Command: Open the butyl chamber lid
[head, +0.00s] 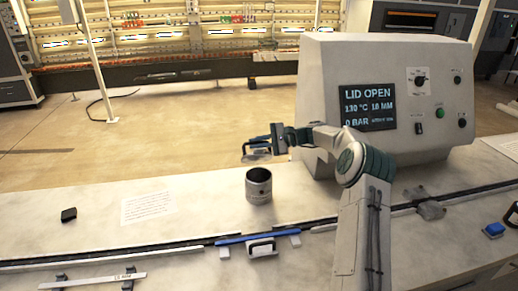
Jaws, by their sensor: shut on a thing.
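The grey machine (320,80) stands at the back right of the bench, and its screen (368,107) reads "LID OPEN", 130 °C and 0 BAR. My arm reaches across the machine's front to its left side. My gripper (257,148) is beside the machine's lower left, shut on a thin part. This part looks like the lid or its handle, but it is small and partly hidden by the fingers, so I cannot tell which. A dark metal cylinder (258,190) stands upright on the bench just below my gripper, with its top open.
A rail with a blue strip (245,238) runs along the bench front. A white paper sheet (147,207) and a small black block (69,215) lie at left. The bench left of the cylinder is mostly clear.

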